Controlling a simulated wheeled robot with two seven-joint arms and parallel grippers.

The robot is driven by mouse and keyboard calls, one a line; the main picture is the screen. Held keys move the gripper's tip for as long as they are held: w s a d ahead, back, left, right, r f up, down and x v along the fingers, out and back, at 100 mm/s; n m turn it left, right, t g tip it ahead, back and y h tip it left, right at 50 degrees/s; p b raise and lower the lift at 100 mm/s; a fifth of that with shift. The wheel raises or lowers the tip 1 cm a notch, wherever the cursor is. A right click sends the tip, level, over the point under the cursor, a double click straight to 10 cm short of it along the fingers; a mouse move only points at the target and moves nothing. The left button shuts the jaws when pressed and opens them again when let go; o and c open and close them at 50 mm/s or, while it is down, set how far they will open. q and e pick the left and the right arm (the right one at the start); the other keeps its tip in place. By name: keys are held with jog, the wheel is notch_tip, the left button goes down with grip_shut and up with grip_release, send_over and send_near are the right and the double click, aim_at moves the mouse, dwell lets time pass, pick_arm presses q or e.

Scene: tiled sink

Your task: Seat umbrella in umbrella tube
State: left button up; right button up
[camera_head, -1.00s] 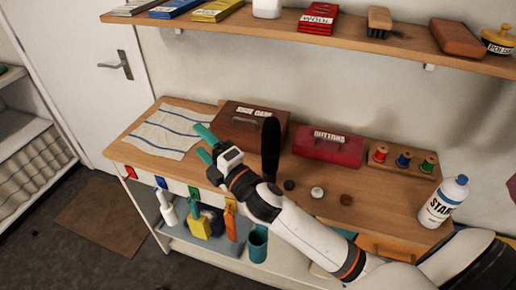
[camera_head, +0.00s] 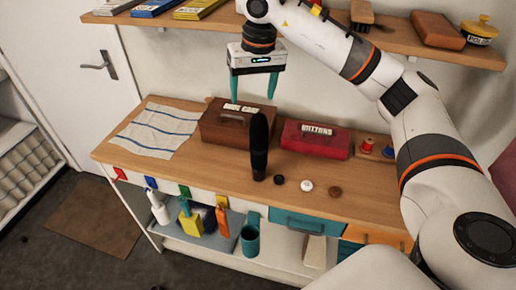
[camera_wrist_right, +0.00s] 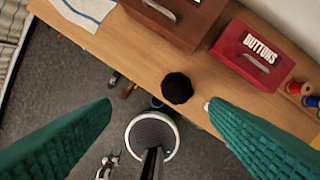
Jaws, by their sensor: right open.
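The umbrella (camera_head: 259,150) is a slim black closed shape standing upright on the wooden counter near its front edge. In the right wrist view, its round black top (camera_wrist_right: 177,88) shows from above, between the fingers in the picture. The likely umbrella tube (camera_head: 250,239) is a teal cup at the counter's front, below the top. My left gripper is not in view.
A brown case (camera_head: 222,128) and a red buttons box (camera_head: 315,141) stand behind the umbrella. Several small discs (camera_head: 306,186) lie to its right. A wall shelf (camera_head: 200,25) runs above. A striped cloth (camera_head: 160,130) lies flat at the left.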

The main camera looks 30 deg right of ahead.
aim_at(259, 116)
jog(key=shift+s+d+r+h, duration=0.1)
jog(key=shift+d+r+h, duration=0.1)
jog(key=shift+d, duration=0.25)
jog(key=shift+s+d+r+h, duration=0.1)
jog(key=shift+d+r, duration=0.05)
jog(key=shift+d, duration=0.25)
jog(key=shift+d+f, duration=0.2)
jog(key=shift+f, duration=0.05)
jog(key=f, duration=0.2)
jog(key=f+p, duration=0.1)
jog(key=f, duration=0.1)
jog(key=f+p, duration=0.1)
jog(key=f, duration=0.1)
jog(key=shift+w, duration=0.4)
notch_tip(259, 116, down, 5)
jog(key=p, duration=0.3)
jog(key=shift+a+r, duration=0.1)
jog(key=shift+a, duration=0.05)
jog(key=shift+f, duration=0.25)
grip_shut()
